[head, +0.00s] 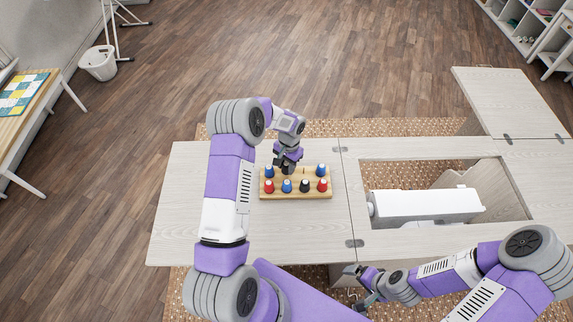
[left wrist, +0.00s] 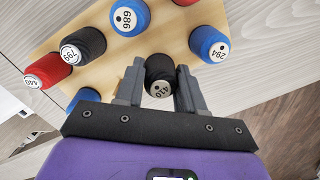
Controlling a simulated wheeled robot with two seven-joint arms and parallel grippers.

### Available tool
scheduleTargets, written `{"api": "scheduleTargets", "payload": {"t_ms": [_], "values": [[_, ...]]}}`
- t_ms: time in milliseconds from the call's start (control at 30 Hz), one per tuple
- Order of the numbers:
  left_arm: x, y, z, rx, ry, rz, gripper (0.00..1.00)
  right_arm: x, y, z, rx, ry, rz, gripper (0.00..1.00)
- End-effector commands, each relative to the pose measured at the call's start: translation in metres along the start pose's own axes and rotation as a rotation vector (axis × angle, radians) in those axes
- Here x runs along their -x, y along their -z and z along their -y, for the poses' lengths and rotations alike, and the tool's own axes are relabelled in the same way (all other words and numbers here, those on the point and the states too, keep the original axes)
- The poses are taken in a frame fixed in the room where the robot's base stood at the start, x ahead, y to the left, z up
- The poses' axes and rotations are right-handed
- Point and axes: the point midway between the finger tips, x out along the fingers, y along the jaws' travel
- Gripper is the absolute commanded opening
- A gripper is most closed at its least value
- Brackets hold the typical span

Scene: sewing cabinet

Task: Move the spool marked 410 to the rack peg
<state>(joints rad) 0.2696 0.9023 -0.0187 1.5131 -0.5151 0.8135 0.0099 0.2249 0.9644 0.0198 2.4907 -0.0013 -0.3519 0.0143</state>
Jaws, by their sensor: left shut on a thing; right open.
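The spool marked 410 (left wrist: 160,75) is black with a pale numbered end. In the left wrist view it stands between the fingers of my left gripper (left wrist: 160,92). In the head view my left gripper (head: 287,168) is shut on it, at the back row of the wooden rack (head: 295,195); the gripper mostly hides the spool there. I cannot tell whether it is clear of the rack. A thin bare peg (head: 303,171) shows in the back row, just right of the gripper. My right gripper (head: 354,285) is open and empty by the table's front edge.
Other spools surround the held one: blue 294 (left wrist: 209,46), a blue one (left wrist: 130,18), black 799 (left wrist: 83,47) and red 640 (left wrist: 48,70). A back-right blue spool (head: 322,170) stands beyond the bare peg. A white sewing machine (head: 425,205) sits in the cabinet opening.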

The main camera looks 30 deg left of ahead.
Motion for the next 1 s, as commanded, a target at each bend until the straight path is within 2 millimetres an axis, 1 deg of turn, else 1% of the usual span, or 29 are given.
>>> {"api": "scheduleTargets", "payload": {"t_ms": [300,333,500,800,867,1000], "values": [[-0.002,0.000,0.000,0.000,0.000,0.000,0.10,-0.001,0.000,-0.001,0.000,0.000,0.000,1.00],[-0.002,0.000,0.000,0.000,0.000,0.000,0.43,-0.001,0.000,-0.001,0.000,0.000,0.000,1.00],[-0.002,0.000,0.000,-0.001,0.000,0.000,0.68,-0.001,0.000,-0.001,0.000,0.000,0.000,1.00],[0.000,0.001,0.000,0.000,0.000,-0.001,0.68,-0.001,0.000,-0.001,0.000,0.000,0.000,1.00],[0.005,0.001,0.000,0.000,0.001,-0.002,0.68,-0.001,0.000,0.000,0.000,0.000,0.000,1.00],[0.027,0.001,0.000,-0.001,0.002,-0.004,0.68,0.000,0.000,0.000,0.000,0.000,0.000,1.00]]}}
